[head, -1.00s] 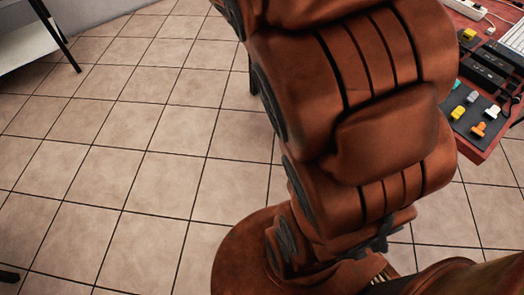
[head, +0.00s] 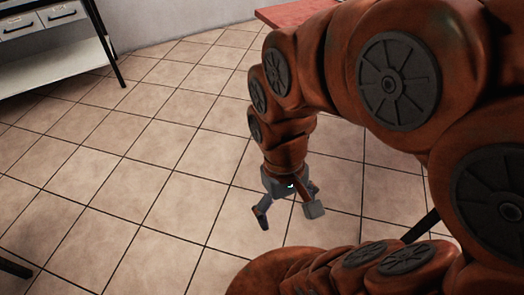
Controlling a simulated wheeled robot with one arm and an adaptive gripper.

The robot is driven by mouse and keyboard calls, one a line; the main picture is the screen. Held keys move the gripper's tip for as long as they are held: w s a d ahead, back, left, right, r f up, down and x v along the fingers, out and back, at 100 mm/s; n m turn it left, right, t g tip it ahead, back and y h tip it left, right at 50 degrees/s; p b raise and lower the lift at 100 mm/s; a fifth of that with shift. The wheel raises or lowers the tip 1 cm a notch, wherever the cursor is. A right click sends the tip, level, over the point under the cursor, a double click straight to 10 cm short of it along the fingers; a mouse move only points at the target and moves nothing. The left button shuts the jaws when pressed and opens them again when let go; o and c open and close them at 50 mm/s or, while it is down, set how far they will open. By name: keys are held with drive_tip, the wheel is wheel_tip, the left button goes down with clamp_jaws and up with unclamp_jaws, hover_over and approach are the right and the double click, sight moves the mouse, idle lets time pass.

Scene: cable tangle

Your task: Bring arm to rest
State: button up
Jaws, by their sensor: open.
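My arm (head: 300,65), rust-brown with dark round joint caps, arches in from the right of the head view and bends down at its end. My gripper (head: 289,212) hangs below the wrist, pointing down over bare tiled floor. Its two dark grey fingers are spread apart, and nothing shows between them. It touches nothing that I can see.
A red tabletop (head: 291,13) shows at the top, behind my arm and mostly hidden by it. A pale shelf unit (head: 62,68) with dark legs and drawers stands at the upper left. The tiled floor (head: 150,170) between is clear.

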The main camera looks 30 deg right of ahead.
idle(0.3)
wheel_tip(320, 180, up, 23)
drive_tip(key=s+p, duration=0.1)
drive_tip(key=p, duration=2)
drive_tip(key=shift+s+t+p, duration=0.15)
drive_tip(key=shift+t+p, duration=0.15)
drive_tip(key=shift+t, duration=0.1)
drive_tip(key=shift+f, duration=0.1)
